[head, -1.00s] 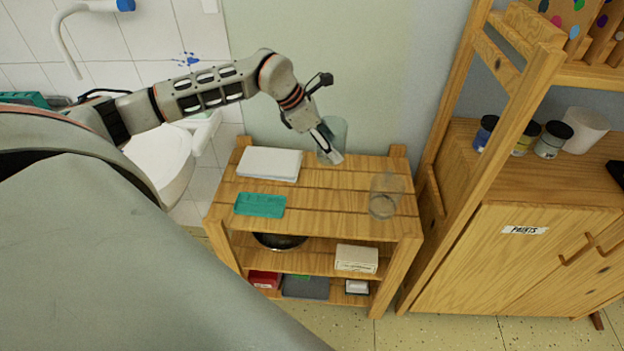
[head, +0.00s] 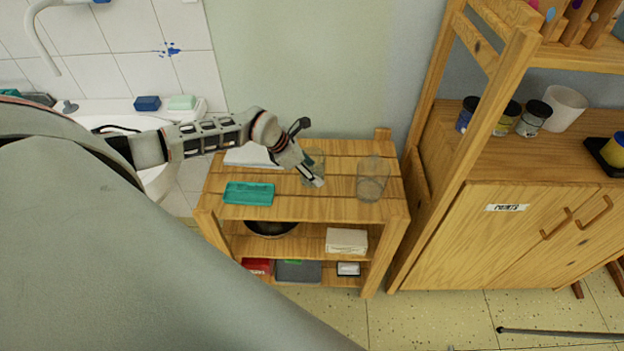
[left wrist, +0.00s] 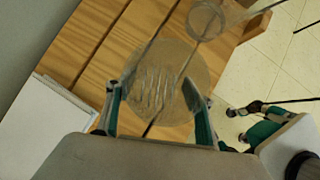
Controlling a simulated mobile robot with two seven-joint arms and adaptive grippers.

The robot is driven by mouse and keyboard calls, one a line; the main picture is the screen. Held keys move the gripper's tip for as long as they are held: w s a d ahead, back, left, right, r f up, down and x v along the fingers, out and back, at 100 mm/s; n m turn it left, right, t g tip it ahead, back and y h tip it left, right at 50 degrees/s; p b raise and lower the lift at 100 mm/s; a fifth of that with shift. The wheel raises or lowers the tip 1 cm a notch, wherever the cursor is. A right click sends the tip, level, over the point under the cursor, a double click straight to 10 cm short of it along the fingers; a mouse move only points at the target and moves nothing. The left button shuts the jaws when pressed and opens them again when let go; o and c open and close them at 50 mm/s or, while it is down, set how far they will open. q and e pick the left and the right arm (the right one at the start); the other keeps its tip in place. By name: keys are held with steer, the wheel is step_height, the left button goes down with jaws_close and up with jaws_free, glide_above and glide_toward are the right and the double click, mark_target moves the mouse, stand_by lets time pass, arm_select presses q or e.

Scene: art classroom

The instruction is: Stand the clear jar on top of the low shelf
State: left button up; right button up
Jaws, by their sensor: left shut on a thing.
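My left gripper (head: 314,181) is shut on a clear jar (head: 315,158), which is upright over the back middle of the low shelf's top (head: 325,209). I cannot tell whether its base touches the boards. In the left wrist view the held jar (left wrist: 165,80) is a round see-through shape between the two fingers, with the slats showing through. A second clear vessel (head: 373,180) stands on the shelf top to the right, apart from it. What looks like my right gripper (left wrist: 250,112) shows at the right of the left wrist view; its jaws are unclear.
A teal tray (head: 249,194) and a white stack (head: 247,156) lie on the left of the shelf top. A bowl and boxes fill the lower shelves. A tall wooden cabinet (head: 500,240) with paint jars stands at right, a sink at left.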

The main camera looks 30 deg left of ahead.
arm_select(q)
steer(key=shift+f, duration=2.2)
steer(key=shift+f, duration=0.1)
steer(key=o, duration=1.1)
steer(key=shift+o, duration=0.2)
steer(key=shift+a+r, duration=0.1)
steer(key=shift+r, duration=0.2)
steer(key=v, duration=1.1)
steer(key=shift+s+r, duration=0.2)
steer(key=shift+r, duration=0.05)
